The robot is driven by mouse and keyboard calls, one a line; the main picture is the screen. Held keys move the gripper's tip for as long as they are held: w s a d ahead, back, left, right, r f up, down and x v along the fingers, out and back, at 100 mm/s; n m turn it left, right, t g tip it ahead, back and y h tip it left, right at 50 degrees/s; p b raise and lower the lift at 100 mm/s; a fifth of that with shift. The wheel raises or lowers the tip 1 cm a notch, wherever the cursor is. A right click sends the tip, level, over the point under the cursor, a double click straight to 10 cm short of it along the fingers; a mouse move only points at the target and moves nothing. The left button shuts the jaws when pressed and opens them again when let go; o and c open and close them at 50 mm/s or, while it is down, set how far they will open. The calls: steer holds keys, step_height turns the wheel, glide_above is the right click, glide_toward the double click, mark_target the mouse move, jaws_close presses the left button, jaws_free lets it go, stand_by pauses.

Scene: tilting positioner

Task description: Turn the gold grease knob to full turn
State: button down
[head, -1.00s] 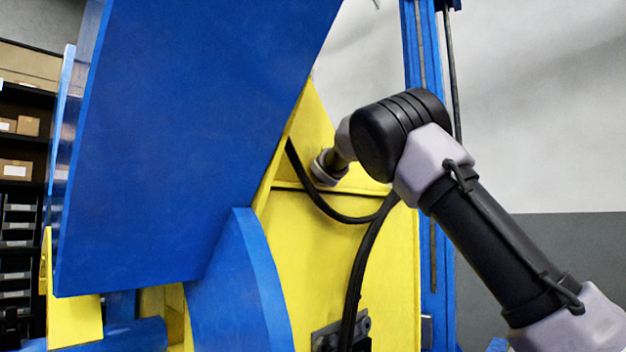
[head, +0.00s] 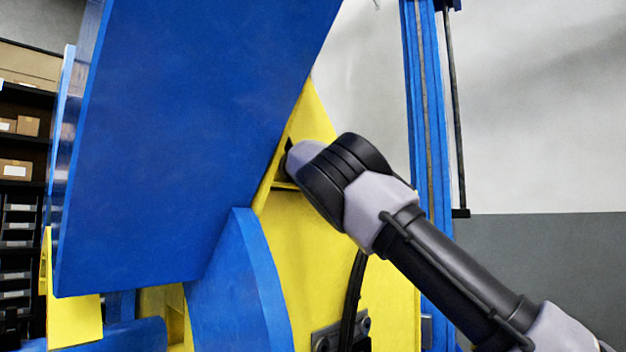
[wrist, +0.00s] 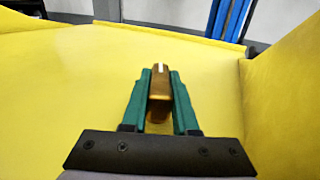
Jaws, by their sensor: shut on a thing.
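The gold grease knob (wrist: 160,84) shows in the wrist view, on the yellow face of the positioner. A pale mark shows at its far end. My gripper (wrist: 160,78) has its two green fingers on either side of the knob and is shut on it. In the head view the knob and the fingers are hidden behind my wrist and the edge of the blue tilted plate.
The large blue plate (head: 190,130) leans close to my wrist on its left. The yellow housing (head: 325,265) stands below and behind it. A black cable (head: 354,300) hangs down the housing. A blue column (head: 427,150) rises behind. Open space lies to the right.

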stand_by(0.4)
steer(key=c, duration=0.7)
jaws_free()
step_height(320, 180, up, 10)
